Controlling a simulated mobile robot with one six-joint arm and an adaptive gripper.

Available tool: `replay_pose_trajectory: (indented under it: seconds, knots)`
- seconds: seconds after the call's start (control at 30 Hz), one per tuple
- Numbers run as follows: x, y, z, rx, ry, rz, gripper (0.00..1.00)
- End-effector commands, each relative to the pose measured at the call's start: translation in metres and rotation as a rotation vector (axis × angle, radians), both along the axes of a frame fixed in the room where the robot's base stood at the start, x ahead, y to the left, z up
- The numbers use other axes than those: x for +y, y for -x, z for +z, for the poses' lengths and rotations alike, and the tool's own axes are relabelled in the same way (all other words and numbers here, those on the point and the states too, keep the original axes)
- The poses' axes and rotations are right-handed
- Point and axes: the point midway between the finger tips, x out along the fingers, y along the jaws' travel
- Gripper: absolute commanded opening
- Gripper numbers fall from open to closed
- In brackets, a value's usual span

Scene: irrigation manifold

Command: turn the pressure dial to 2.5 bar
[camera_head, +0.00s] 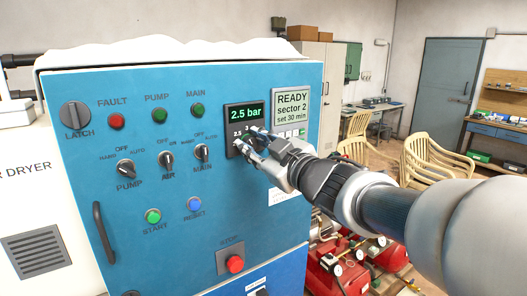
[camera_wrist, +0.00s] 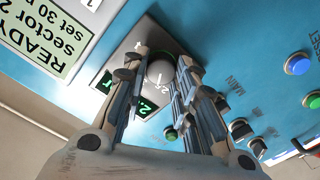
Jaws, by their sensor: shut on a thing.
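The pressure dial (camera_wrist: 160,71) is a grey round knob on a dark plate of the blue control panel (camera_head: 180,215). My gripper (camera_wrist: 156,82) has one finger on each side of the knob and is shut on it. In the head view my gripper (camera_head: 249,146) reaches the panel from the right and its fingers hide most of the dial. The green display (camera_head: 246,112) above the dial reads 2.5 bar. Part of the dial's scale is hidden by the fingers.
A screen (camera_head: 292,103) reading READY, sector 2, set 30 min sits just right of the display. Switches, lamps, a green start button (camera_head: 153,216), a blue reset button (camera_head: 194,204) and a red stop button (camera_head: 235,264) are on the panel. Red machinery (camera_head: 345,275) stands at lower right.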

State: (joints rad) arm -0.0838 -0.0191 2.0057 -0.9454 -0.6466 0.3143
Motion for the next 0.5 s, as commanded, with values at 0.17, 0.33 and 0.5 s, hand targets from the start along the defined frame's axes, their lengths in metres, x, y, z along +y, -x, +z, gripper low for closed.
replay_pose_trajectory:
  seconds: [0.17, 0.33, 0.5]
  knots:
    - [0.0004, 0.0002, -0.0019, -0.067, 0.099, 0.0, 0.02]
    - [0.0005, 0.0002, -0.0017, -0.111, 0.166, -0.001, 0.02]
    - [0.0004, 0.0002, -0.0016, -0.136, 0.205, -0.001, 0.02]
